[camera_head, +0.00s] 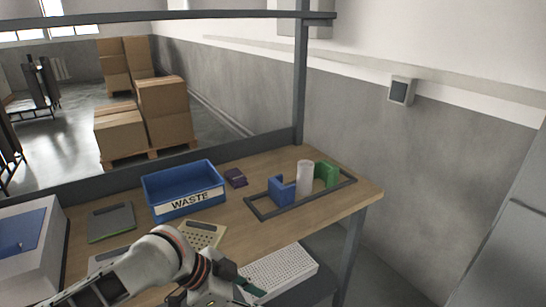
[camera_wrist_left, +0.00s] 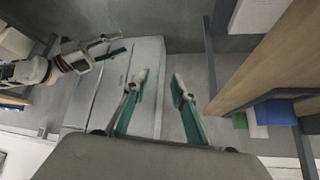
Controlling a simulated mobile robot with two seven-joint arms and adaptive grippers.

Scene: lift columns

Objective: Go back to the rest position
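My left arm comes in from the bottom left of the head view, and its gripper (camera_head: 248,287) is low in front of the table, partly cut off by the lower edge. In the left wrist view the two teal fingers of my left gripper (camera_wrist_left: 160,76) stand apart with nothing between them. My right gripper (camera_wrist_left: 112,46) shows at the upper left of that view, its two dark fingers apart and empty. It does not show in the head view.
The wooden table (camera_head: 345,198) holds a blue WASTE bin (camera_head: 170,190), a dark frame (camera_head: 262,213) with a blue block (camera_head: 281,192), white cylinder (camera_head: 304,178) and green block (camera_head: 327,174), and a purple item (camera_head: 235,178). A white perforated tray (camera_head: 280,272) is near my left gripper.

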